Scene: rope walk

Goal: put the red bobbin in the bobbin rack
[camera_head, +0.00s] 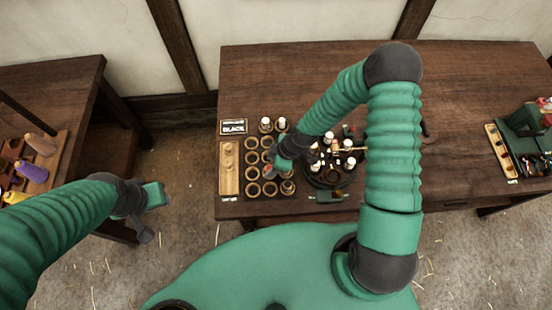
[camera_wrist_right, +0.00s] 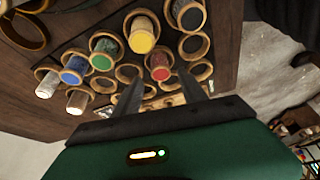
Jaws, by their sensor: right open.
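The red bobbin (camera_wrist_right: 160,68) appears to stand in a round wooden ring or cup in the right wrist view. Its top lies between the lines of my right gripper's two fingers (camera_wrist_right: 161,78), which are apart; contact cannot be told. In the head view my right gripper (camera_head: 283,168) hangs over the ring grid (camera_head: 253,189), hiding part of it. A narrow tan wooden rack (camera_head: 229,181) lies left of the grid; I cannot tell which is the bobbin rack. My left gripper (camera_head: 147,212) hangs over the floor between the tables, its finger gap unclear.
Yellow (camera_wrist_right: 143,36), green (camera_wrist_right: 103,55) and blue (camera_wrist_right: 75,70) bobbins stand close by the red one. A black sign (camera_head: 233,127) stands behind the tan rack. White-topped pieces (camera_head: 332,152) crowd the right. The table's back right (camera_head: 475,95) is clear.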

